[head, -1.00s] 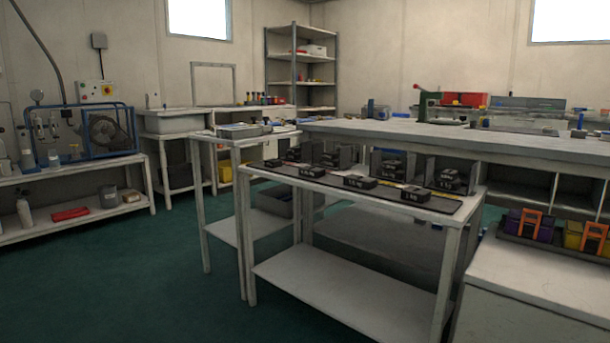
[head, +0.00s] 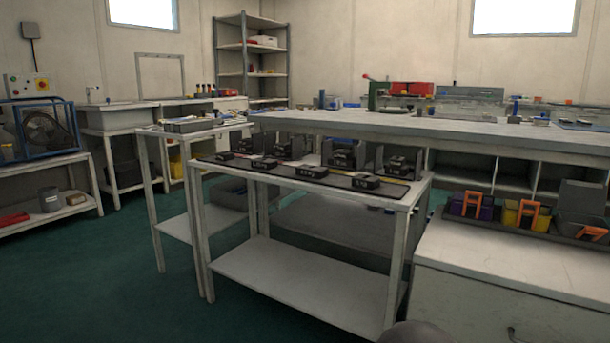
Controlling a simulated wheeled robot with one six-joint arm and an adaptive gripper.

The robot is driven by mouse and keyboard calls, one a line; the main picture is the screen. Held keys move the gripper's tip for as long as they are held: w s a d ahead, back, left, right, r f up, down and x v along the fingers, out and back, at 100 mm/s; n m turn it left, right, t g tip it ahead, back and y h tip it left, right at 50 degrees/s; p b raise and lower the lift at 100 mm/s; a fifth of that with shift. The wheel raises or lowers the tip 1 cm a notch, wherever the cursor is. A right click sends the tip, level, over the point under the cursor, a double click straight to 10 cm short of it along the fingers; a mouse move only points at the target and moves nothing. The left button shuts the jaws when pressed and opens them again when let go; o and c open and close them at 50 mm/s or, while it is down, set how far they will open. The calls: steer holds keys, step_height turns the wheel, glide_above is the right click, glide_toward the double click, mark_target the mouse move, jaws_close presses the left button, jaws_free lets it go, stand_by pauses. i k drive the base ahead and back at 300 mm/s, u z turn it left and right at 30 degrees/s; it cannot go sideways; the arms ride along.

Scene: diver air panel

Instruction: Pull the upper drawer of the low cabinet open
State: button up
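A low white cabinet (head: 480,303) stands at the lower right, partly cut off by the picture's bottom and right edges. Its pale top (head: 500,254) carries a dark tray with several things. The upper part of its front shows below the top's edge and looks flush. A small dark curved piece (head: 512,334), perhaps a handle, shows at the bottom edge. The lower front is out of view. My gripper is not in view. A grey rounded shape at the bottom edge may be part of my arm.
A white two-level table (head: 290,262) with several black blocks on a dark mat stands left of the cabinet, close to it. A long workbench (head: 450,131) with open compartments runs behind. Green floor (head: 100,290) is clear at the left.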

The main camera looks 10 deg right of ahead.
mark_target(471, 310)
steer(key=z, duration=2.8)
steer(key=k, duration=0.9)
steer(key=u, duration=0.75)
steer(key=i, duration=0.5)
steer(key=z, duration=0.05)
